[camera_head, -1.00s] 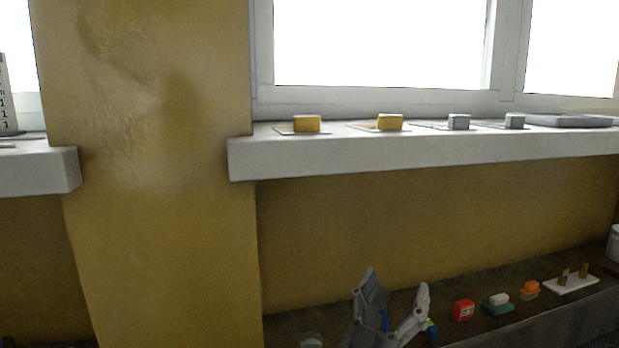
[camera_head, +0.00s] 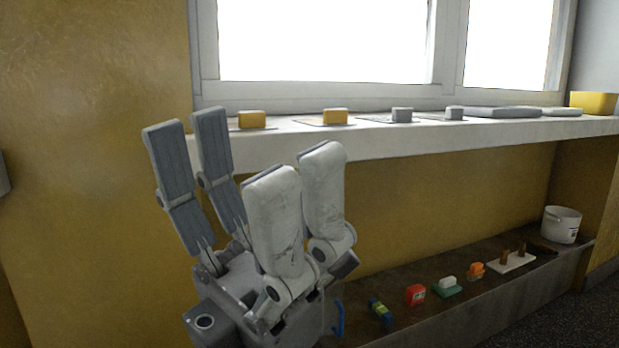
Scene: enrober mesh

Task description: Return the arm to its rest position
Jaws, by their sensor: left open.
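My left gripper (camera_head: 246,165) stands large in the lower left of the head view, fingers pointing up. Its jaws are apart and nothing is between them. It is in front of the left end of the white window sill (camera_head: 440,139) and hides part of it. My right gripper is not in view.
Yellow blocks (camera_head: 252,120) (camera_head: 335,117) and grey blocks (camera_head: 402,115) (camera_head: 454,113) sit on the sill, with a yellow container (camera_head: 593,103) at its right end.

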